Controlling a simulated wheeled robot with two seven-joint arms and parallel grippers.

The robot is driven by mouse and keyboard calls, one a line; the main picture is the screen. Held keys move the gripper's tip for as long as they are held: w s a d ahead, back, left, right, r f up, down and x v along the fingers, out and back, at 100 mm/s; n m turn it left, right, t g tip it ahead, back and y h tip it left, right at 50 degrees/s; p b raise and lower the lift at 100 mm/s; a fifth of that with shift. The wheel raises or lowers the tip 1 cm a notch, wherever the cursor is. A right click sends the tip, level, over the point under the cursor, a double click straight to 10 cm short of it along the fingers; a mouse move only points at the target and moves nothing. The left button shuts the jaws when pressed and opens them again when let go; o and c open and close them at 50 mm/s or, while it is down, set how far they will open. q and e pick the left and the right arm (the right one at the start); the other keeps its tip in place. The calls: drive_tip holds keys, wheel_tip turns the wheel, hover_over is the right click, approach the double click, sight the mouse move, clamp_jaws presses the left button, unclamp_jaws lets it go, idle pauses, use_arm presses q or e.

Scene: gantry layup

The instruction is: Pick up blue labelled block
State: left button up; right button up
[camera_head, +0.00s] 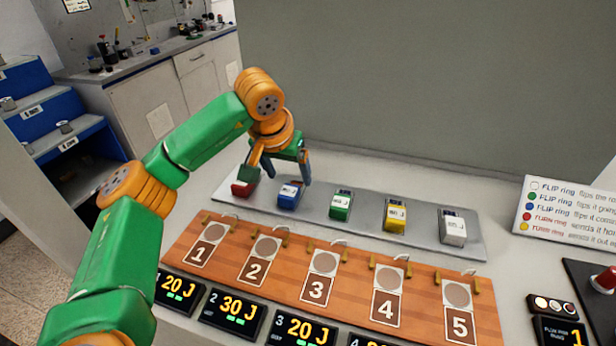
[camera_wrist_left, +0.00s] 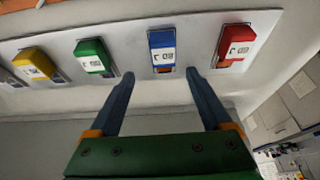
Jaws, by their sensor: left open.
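The blue labelled block (camera_head: 290,195) sits on the grey metal tray, second from the left, between the red block (camera_head: 242,188) and the green block (camera_head: 340,207). My left gripper (camera_head: 278,180) is over the left end of the tray, close to the blue block. In the left wrist view the blue block (camera_wrist_left: 162,50) lies just beyond and between the fingertips of my open left gripper (camera_wrist_left: 162,74). Nothing is between the fingers. The fingers appear apart from the blue block. My right gripper is not in view.
A yellow block (camera_head: 394,216) and a white block (camera_head: 453,228) stand farther right on the tray (camera_head: 365,235). A wooden board (camera_head: 215,275) with numbered pads lies in front, with digital displays (camera_head: 235,312) before it. A grey wall (camera_head: 420,80) rises behind.

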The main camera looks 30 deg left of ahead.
sight(289, 191)
use_arm(q)
drive_tip(key=f, duration=0.1)
drive_tip(key=f+p, duration=0.1)
drive_tip(key=shift+s+a+f, duration=0.2)
drive_tip(key=shift+a+f, duration=0.1)
drive_tip(key=shift+a, duration=0.05)
drive_tip(key=p+x, duration=0.1)
drive_tip(key=x, duration=0.2)
drive_tip(key=shift+w+f, duration=0.35)
drive_tip(key=shift+w, duration=0.05)
drive_tip(key=shift+s+r, duration=0.15)
drive_tip(key=shift+s, duration=0.05)
drive_tip(key=c, duration=0.8)
clamp_jaws()
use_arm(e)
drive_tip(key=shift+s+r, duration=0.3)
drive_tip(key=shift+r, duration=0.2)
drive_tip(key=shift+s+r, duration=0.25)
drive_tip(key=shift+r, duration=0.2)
